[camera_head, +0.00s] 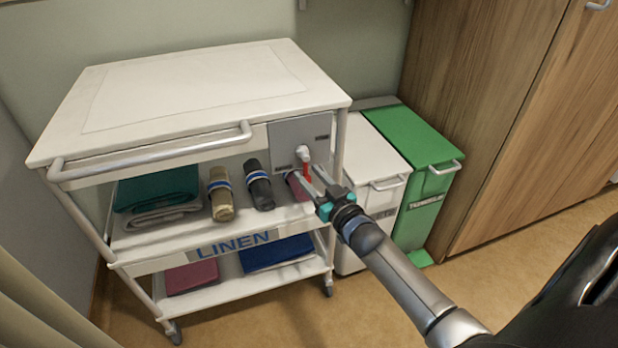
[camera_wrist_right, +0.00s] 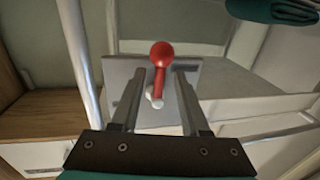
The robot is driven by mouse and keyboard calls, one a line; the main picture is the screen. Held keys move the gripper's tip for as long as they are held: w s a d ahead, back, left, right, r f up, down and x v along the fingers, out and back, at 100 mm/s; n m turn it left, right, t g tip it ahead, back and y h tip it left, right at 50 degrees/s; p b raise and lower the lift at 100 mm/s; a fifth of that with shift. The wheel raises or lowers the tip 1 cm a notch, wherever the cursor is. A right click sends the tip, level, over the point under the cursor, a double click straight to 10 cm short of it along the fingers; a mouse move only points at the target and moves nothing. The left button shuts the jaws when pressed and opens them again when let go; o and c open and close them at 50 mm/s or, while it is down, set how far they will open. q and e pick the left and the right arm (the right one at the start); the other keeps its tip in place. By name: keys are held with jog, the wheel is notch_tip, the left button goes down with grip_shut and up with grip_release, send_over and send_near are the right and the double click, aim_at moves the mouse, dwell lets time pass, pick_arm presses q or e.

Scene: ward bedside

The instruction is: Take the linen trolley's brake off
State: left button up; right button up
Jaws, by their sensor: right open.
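The white linen trolley (camera_head: 190,80) stands against the wall, with a grey panel (camera_head: 285,135) at its right front corner. The brake lever (camera_head: 307,165) on that panel has a white pivot and a red handle pointing down in the head view. In the right wrist view the lever ends in a round red knob (camera_wrist_right: 161,54), above its pale pivot. My right gripper (camera_head: 307,171) is at the lever, open, with its fingers either side of the red handle. Gaps show in the wrist view between handle and fingers (camera_wrist_right: 159,78). My left gripper is not in view.
Rolled and folded linen (camera_head: 221,193) lies on the trolley's middle shelf, with more below. A white bin (camera_head: 380,150) and a green bin (camera_head: 425,140) stand close right of the trolley. A wooden cupboard (camera_head: 500,110) is beyond them. Floor is clear in front.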

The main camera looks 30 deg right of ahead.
jog(key=shift+w, duration=0.45)
jog(key=shift+c, duration=0.2)
grip_shut()
dwell(1.0)
